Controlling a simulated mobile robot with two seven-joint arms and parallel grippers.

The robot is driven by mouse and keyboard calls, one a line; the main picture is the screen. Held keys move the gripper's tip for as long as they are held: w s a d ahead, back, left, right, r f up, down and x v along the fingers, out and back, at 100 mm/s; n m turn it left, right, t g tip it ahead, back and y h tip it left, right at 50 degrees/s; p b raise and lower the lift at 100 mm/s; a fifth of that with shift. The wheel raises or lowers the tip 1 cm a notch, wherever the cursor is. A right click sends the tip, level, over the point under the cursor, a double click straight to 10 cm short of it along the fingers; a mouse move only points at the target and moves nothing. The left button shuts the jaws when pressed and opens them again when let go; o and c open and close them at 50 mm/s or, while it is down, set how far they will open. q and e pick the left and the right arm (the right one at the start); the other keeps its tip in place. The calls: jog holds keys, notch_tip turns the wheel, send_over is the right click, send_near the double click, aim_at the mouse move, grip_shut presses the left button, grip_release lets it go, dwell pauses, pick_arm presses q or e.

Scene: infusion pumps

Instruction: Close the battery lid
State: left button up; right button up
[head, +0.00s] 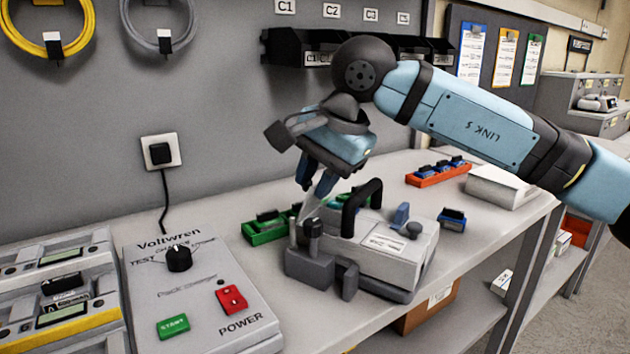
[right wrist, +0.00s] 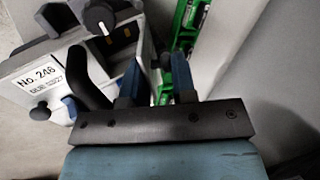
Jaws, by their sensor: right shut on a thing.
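The pump (head: 385,240) is a light grey box with a black handle on the bench, held in a dark grey stand (head: 310,268). My right gripper (head: 318,188) points down at the pump's left end, with its blue fingers on the battery lid. Only a thin pale part of the battery lid (head: 307,209) shows below the fingers. My left gripper is not in view.
A green battery tray (head: 265,232) lies behind the pump. A small blue and black block (head: 452,218) is to its right, and an orange tray (head: 438,176) farther back. The Voltwren tester (head: 195,290) stands front left. The bench's front edge is close to the pump.

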jog(key=o, duration=0.9)
jog(key=shift+c, duration=0.2)
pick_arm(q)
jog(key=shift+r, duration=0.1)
pick_arm(e)
jog(key=shift+r, duration=0.1)
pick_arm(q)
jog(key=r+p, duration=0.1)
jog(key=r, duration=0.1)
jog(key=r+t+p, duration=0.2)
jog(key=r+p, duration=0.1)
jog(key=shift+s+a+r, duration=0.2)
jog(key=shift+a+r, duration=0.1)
pick_arm(e)
jog(key=v, duration=1.3)
jog(key=shift+d+r, duration=0.2)
jog(key=shift+r, duration=0.05)
